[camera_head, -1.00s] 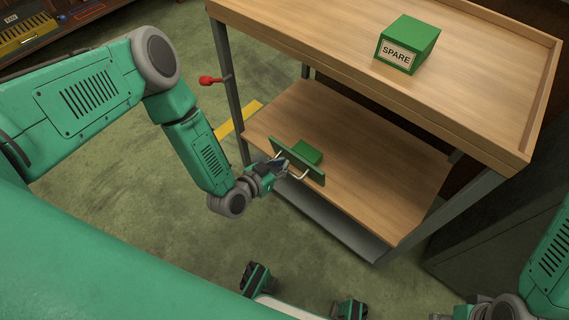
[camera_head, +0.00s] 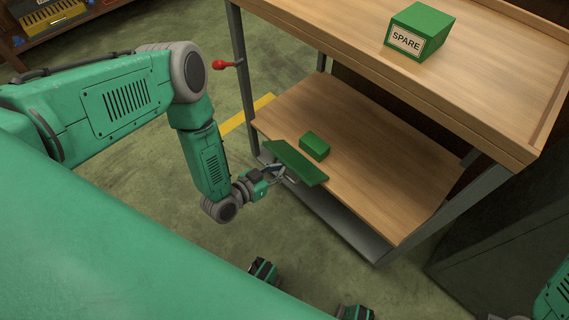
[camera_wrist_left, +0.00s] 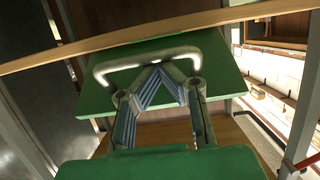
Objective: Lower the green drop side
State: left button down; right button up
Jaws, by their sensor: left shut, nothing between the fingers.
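The green drop side (camera_head: 298,163) is a flat panel at the front edge of the lower shelf (camera_head: 385,165). It leans outward, so its broad face shows from above. In the left wrist view the panel (camera_wrist_left: 215,65) carries a pale metal bar handle (camera_wrist_left: 125,66). My left gripper (camera_head: 279,171) is at the panel's outer side, partly hidden under it. In the left wrist view its blue-lined fingertips (camera_wrist_left: 160,67) meet at the handle, shut with nothing held between them. Whether they touch the bar I cannot tell. My right gripper is out of view.
A small green block (camera_head: 315,146) sits on the lower shelf behind the panel. A green box marked SPARE (camera_head: 420,31) stands on the top shelf. The floor in front is open.

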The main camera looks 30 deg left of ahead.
pick_arm(q)
notch_tip(320, 180, down, 7)
jog(key=b, duration=0.3)
jog(key=shift+s+a, duration=0.15)
jog(key=shift+a, duration=0.1)
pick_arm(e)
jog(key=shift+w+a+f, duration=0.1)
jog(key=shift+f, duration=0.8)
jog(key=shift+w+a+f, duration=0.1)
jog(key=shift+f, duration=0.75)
pick_arm(q)
jog(key=shift+d+f, duration=0.15)
jog(key=shift+f, duration=0.05)
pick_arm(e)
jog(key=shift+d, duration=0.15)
pick_arm(q)
jog(key=shift+b, duration=0.3)
